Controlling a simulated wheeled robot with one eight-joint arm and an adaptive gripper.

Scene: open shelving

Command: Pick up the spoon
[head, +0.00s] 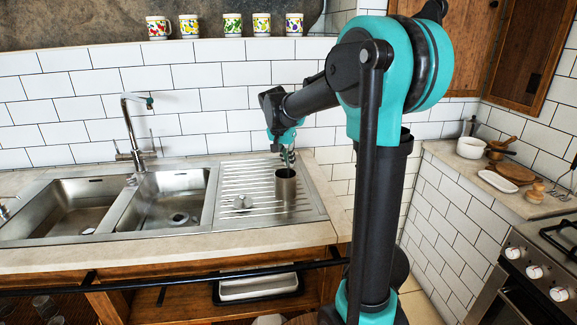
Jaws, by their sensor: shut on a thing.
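My gripper (287,153) is at the end of my arm, pointing down above a metal cup (285,186) on the ribbed drainboard. It is shut on a thin, shiny metal piece, which I take to be the spoon. The spoon is small and mostly hidden by the fingers, so its bowl and its full length cannot be made out. I cannot tell whether its lower end is inside the cup or just above it. The cup stands upright.
A small metal object (242,202) lies on the drainboard (228,182) left of the cup. Two sink basins and a tall faucet (133,130) are further left. Several patterned mugs stand on the ledge above. A side counter at right holds pots, a board and shakers near the stove.

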